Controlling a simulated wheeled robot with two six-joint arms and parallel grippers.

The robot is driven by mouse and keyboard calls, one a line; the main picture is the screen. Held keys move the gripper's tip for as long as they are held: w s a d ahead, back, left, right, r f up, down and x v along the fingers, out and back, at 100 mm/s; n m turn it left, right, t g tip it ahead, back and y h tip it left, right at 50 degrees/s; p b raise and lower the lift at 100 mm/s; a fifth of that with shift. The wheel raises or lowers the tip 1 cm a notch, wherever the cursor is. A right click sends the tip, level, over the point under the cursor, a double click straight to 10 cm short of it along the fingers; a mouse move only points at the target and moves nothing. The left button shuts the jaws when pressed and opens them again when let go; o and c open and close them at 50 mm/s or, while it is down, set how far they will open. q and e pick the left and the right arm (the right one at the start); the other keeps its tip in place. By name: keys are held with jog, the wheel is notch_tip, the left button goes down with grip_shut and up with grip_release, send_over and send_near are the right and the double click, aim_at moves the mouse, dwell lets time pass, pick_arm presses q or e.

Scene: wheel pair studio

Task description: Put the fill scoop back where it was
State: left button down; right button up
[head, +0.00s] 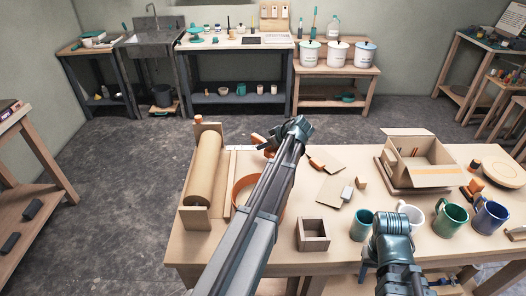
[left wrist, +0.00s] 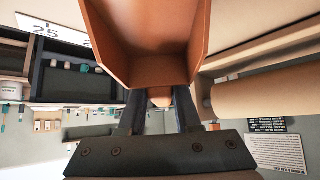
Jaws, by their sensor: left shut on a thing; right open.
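The fill scoop (left wrist: 150,45) is orange-brown and fills the upper middle of the left wrist view, its open hollow facing the camera. Its short handle (left wrist: 160,97) sits between the two dark fingers of my left gripper (left wrist: 158,108), which is shut on it. In the head view my left gripper (head: 272,143) is over the back part of the table, right of the paper roll, with a bit of the orange scoop (head: 258,139) showing beside it. My right gripper (head: 388,222) is open and empty near the teal cup; its fingertips are mostly hidden.
On the table (head: 290,256) stand a brown paper roll (head: 205,168), an orange round rim (head: 240,188) partly behind my left arm, a small wooden box (head: 313,234), an open carton (head: 420,160) and several mugs. Flat cardboard pieces (head: 332,188) lie mid-table.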

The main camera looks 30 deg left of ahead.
aim_at(258, 153)
pick_arm(q)
jog(key=shift+w+a, duration=0.2)
jog(key=shift+a, duration=0.2)
notch_tip(258, 153, down, 4)
jog(key=b, duration=0.4)
jog(key=shift+a, duration=0.15)
jog(key=shift+r, duration=0.2)
jog(key=shift+f, duration=0.1)
jog(key=c, duration=0.6)
grip_release()
